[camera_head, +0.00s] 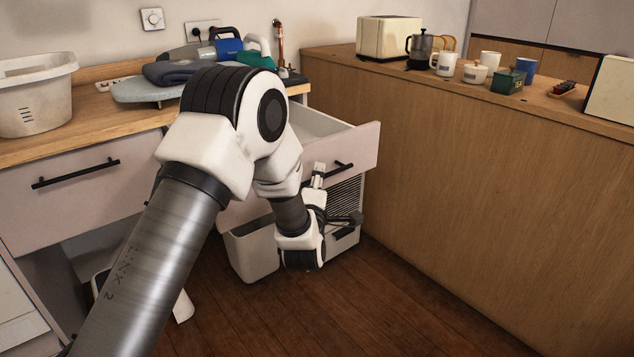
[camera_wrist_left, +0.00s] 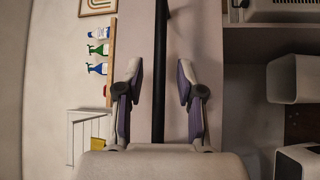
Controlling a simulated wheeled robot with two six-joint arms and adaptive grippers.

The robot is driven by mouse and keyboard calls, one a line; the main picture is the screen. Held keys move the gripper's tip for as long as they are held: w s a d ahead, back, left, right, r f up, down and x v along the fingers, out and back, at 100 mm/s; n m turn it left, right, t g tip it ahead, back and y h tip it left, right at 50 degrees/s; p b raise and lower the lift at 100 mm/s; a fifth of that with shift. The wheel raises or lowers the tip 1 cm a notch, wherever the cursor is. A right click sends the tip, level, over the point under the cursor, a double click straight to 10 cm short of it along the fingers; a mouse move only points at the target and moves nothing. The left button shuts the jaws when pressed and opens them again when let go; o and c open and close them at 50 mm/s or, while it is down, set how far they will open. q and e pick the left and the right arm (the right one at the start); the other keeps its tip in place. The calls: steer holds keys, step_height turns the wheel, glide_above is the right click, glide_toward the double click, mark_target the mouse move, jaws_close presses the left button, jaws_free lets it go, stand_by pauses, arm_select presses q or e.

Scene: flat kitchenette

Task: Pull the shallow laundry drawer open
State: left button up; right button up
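The shallow laundry drawer (camera_head: 312,122) stands pulled out from under the worktop, its empty-looking inside partly visible behind my left arm. Its pale front (camera_head: 361,146) carries a black bar handle (camera_head: 344,167). My left gripper (camera_head: 318,174) is at this handle, partly hidden by my wrist. In the left wrist view, the black handle (camera_wrist_left: 160,25) runs between the two fingers of the gripper (camera_wrist_left: 159,70). The fingers are spread, with a gap on each side of the bar. The pale drawer front (camera_wrist_left: 205,30) lies behind them. My right gripper is not in view.
A closed drawer (camera_head: 80,190) is at the left under the worktop. A white bin (camera_head: 250,253) stands below the open drawer. A wooden-panelled counter (camera_head: 480,190) bounds the right side. A laundry basket (camera_head: 38,95) sits on the worktop. Floor in front (camera_head: 400,310) is clear.

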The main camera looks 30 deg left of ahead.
arm_select(q)
steer(key=v, duration=1.2)
